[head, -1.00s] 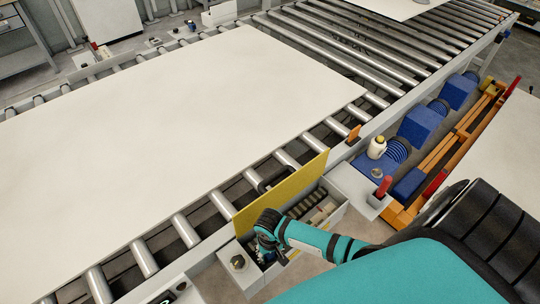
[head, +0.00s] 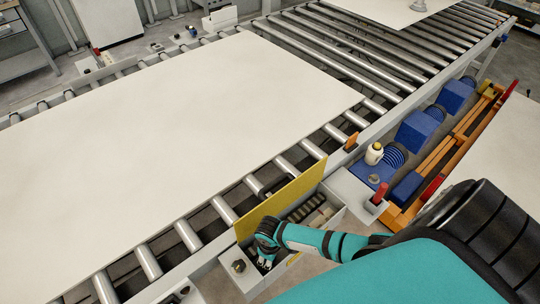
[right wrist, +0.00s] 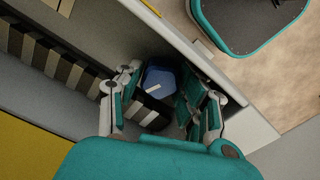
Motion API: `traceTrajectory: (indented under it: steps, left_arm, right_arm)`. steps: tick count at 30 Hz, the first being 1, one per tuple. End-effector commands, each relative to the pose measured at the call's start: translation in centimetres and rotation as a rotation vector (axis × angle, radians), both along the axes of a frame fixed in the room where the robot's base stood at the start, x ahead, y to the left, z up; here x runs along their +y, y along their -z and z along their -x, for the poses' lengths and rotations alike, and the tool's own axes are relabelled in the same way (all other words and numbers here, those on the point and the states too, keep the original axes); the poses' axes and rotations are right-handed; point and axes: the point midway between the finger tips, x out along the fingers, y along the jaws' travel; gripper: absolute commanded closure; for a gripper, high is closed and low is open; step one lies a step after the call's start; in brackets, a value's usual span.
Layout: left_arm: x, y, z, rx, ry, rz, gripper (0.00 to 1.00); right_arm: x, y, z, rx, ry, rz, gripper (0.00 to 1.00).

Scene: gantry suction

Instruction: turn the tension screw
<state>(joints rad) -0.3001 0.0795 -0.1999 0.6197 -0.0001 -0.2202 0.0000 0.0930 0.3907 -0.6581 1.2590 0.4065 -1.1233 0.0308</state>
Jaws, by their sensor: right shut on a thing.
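My right gripper (head: 264,262) reaches down into an open grey box on the conveyor's near side, beside a yellow panel (head: 283,200). In the right wrist view my right gripper (right wrist: 160,112) has its fingers closed around a blue knob-like head (right wrist: 160,80) with a white mark on it, which looks like the tension screw. Dark and light striped blocks lie below and beside it. In the head view the screw is hidden by the gripper. A dark hex-shaped knob (head: 239,266) sits on the box's left end plate. My left gripper is not in view.
A large white sheet (head: 180,130) lies on the conveyor rollers (head: 340,60). A white bottle (head: 374,153) and a red-handled part (head: 379,191) stand to the right, near blue motors (head: 418,130) and an orange frame (head: 455,140). The box walls closely surround the gripper.

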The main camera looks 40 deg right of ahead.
Motion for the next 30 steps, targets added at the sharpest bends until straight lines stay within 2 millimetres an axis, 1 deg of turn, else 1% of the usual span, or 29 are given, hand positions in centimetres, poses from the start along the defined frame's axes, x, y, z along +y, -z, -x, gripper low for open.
traceTrajectory:
  steps: [3,9,24,25,27,30]
  left_arm:
    - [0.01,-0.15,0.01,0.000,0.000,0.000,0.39]
    - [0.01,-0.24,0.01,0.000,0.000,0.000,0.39]
    - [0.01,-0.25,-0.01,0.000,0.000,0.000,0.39]
    - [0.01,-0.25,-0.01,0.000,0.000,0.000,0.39]
    - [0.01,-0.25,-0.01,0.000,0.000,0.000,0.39]
    - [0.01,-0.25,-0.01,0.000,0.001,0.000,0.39]
  right_arm:
    - [0.04,-0.06,-0.08,-0.002,-0.054,-0.001,0.95]
    - [0.08,-0.02,-0.04,-0.001,-0.105,-0.002,0.95]
    - [0.11,0.01,-0.01,-0.001,-0.120,-0.003,0.95]
    - [0.12,0.01,-0.01,-0.001,-0.120,-0.003,0.60]
    - [0.12,0.01,-0.01,-0.001,-0.120,-0.003,0.53]
    - [0.09,0.01,0.00,-0.001,-0.120,-0.002,0.53]
